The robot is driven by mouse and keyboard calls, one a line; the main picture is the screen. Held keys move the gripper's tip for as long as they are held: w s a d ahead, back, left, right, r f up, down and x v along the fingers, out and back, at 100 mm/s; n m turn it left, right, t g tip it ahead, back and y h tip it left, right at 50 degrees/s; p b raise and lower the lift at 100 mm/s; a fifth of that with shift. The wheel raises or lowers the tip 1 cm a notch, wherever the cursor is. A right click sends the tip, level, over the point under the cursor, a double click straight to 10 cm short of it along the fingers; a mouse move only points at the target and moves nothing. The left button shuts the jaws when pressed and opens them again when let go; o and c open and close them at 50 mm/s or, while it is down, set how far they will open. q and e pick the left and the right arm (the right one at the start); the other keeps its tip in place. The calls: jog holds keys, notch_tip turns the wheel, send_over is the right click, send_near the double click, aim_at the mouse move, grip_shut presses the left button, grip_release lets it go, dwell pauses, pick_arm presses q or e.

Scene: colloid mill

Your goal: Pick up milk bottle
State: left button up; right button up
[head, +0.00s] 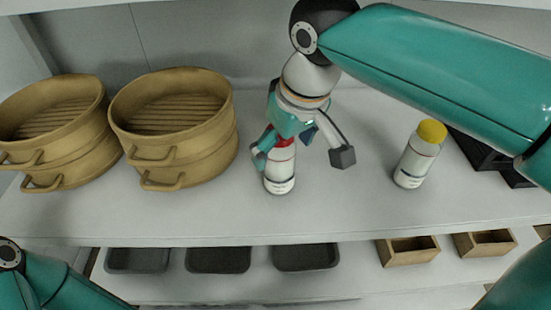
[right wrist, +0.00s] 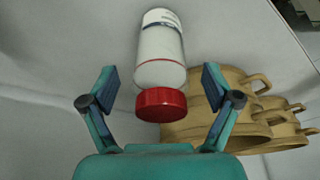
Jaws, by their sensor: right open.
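A white bottle with a red cap (head: 280,175) stands on the upper shelf in the middle of the head view, and its top is partly hidden by my right gripper (head: 305,157). In the right wrist view the same bottle (right wrist: 162,55) lies between and beyond the open fingers of my right gripper (right wrist: 160,87), with its red cap nearest to me. The fingers are apart, with gaps on both sides. A second white bottle with a yellow cap (head: 418,156) stands to the right on the same shelf. My left gripper is not in view; only part of my left arm shows.
Two stacks of bamboo steamers (head: 181,125) (head: 60,130) stand on the left of the shelf (head: 330,210). Black trays (head: 220,259) and wooden boxes (head: 408,250) sit on a lower level. The shelf between the two bottles is clear.

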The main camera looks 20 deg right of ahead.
jog(key=shift+w+a+f, duration=0.2)
jog(key=shift+w+f, duration=0.4)
jog(key=shift+w, duration=0.05)
jog(key=c, duration=1.3)
jog(key=shift+c, duration=0.7)
jog(key=shift+r, duration=0.15)
